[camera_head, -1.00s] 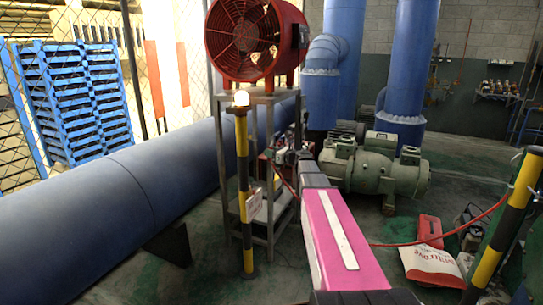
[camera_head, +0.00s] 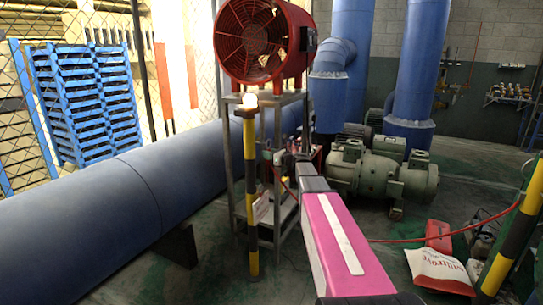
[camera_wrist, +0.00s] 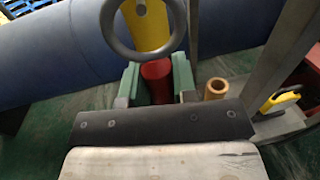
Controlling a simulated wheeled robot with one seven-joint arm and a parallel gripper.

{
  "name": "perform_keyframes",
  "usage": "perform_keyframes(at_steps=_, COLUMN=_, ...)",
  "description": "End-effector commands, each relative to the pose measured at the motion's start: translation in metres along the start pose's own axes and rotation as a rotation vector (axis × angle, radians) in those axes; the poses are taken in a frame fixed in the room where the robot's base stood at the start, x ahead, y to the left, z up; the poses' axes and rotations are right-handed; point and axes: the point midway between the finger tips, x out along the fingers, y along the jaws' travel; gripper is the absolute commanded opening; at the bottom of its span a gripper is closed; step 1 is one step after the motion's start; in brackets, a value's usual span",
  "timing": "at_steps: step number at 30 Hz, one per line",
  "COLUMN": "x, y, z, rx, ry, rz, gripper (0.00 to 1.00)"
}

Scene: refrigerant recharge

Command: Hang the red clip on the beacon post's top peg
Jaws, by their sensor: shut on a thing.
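My gripper (camera_wrist: 157,85) has green fingers, shut on the red clip (camera_wrist: 157,72), whose red body sits between them. A grey ring (camera_wrist: 112,28) stands beyond the fingertips and looks joined to the red body. The yellow-and-black beacon post (camera_head: 251,185) stands upright with a lit lamp on top. Its yellow part (camera_wrist: 148,30) shows through and behind the ring in the wrist view. A small grey stub (camera_wrist: 141,7), perhaps a peg, shows inside the ring; I cannot tell whether the ring is around it. In the head view my gripper (camera_head: 274,157) is just right of the post.
A metal stand (camera_head: 228,160) with a red fan (camera_head: 262,42) is close behind the post. A large blue pipe (camera_head: 90,215) runs along the left. A tan hollow cylinder (camera_wrist: 216,88) and a yellow-and-black clip (camera_wrist: 281,98) are right of my gripper.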

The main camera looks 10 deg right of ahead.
Motion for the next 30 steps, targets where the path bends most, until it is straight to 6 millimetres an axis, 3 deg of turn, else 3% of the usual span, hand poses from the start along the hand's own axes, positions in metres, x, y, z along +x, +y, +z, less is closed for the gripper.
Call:
perform_keyframes(at_steps=18, x=0.03, y=0.004, z=-0.002, rx=0.0, ry=-0.001, rz=0.0, gripper=0.02)
perform_keyframes(at_steps=30, x=0.032, y=0.005, z=-0.002, rx=0.0, ry=0.0, rz=0.0, gripper=0.02)
